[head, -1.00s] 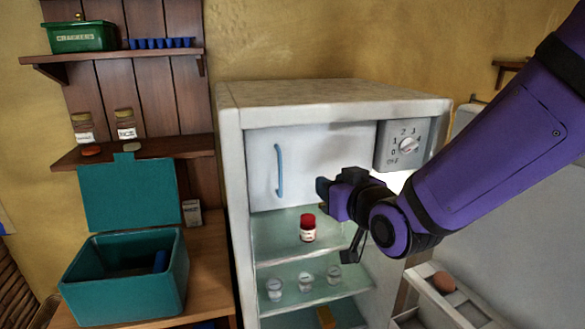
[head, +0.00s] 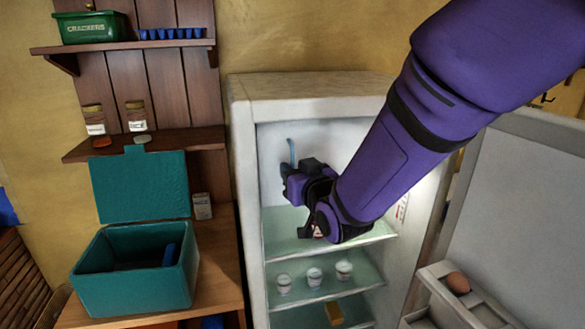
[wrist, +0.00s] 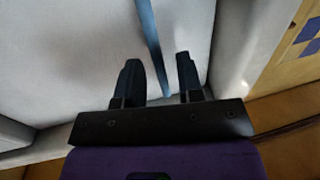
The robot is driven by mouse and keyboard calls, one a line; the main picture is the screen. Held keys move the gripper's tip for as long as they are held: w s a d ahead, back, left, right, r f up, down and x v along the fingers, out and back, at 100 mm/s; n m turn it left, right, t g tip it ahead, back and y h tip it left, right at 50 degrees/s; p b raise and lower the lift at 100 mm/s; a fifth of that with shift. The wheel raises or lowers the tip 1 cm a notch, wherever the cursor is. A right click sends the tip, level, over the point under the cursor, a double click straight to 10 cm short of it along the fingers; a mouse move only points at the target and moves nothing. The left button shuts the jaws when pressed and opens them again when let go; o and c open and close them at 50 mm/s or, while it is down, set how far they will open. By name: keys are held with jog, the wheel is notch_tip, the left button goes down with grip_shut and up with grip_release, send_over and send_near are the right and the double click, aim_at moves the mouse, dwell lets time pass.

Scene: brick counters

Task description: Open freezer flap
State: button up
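The white freezer flap (head: 272,170) stands upright in the top of the open fridge and looks shut. Its blue vertical handle (head: 291,152) shows only at its upper part in the head view; my gripper covers the rest. My gripper (head: 288,188) is at the handle's lower part. In the wrist view, the two dark fingers of my gripper (wrist: 158,68) are apart, and the blue handle (wrist: 151,40) runs down into the gap between them. I see space on both sides of the handle; whether a finger touches it I cannot tell.
The fridge door (head: 530,200) is swung open at right, with an egg (head: 457,283) in its shelf. Small cups (head: 314,277) stand on a lower glass shelf. A teal box (head: 135,275) with its lid up is at left. My arm hides the dial.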

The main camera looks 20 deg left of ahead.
jog(key=shift+x, duration=0.8)
jog(key=shift+c, duration=0.2)
grip_shut()
